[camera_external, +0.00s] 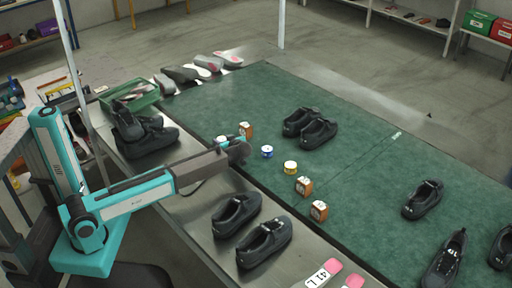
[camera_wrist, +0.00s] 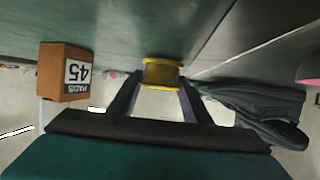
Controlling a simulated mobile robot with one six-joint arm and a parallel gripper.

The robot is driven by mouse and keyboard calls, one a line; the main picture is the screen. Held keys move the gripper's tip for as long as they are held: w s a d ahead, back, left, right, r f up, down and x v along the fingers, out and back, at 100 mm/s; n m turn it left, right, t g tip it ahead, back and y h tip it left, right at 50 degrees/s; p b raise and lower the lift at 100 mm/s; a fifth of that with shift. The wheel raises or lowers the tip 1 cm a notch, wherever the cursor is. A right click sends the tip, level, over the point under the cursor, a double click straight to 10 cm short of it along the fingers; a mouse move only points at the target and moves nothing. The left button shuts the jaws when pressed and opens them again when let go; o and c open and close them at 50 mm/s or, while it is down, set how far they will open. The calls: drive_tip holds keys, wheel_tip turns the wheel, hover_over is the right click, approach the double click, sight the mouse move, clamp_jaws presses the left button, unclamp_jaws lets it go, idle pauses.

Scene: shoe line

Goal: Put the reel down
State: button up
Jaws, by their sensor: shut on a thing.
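My gripper (camera_wrist: 162,88) is shut on a yellow reel (camera_wrist: 162,72), which sits between its two fingertips in the wrist view. That view looks upside down, with the surface along the top. In the external view my gripper (camera_external: 230,146) is low near the left edge of the green mat, and the held reel (camera_external: 221,141) shows small at its tip. I cannot tell whether the reel touches the surface. Another yellow reel (camera_external: 290,168) and a blue reel (camera_external: 267,152) stand apart on the mat.
An orange box (camera_external: 246,130) marked 45 stands close to my gripper; it also shows in the wrist view (camera_wrist: 66,72). Two more orange boxes (camera_external: 304,186) (camera_external: 319,211) stand on the green mat (camera_external: 220,105). Black shoes (camera_external: 310,127) and a green crate (camera_external: 145,99) are around.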

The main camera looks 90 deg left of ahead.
drive_tip(key=shift+f, duration=0.2)
drive_tip(key=o, duration=1)
drive_tip(key=shift+r, duration=0.15)
drive_tip(key=v, duration=1.2)
drive_tip(key=shift+b, duration=0.3)
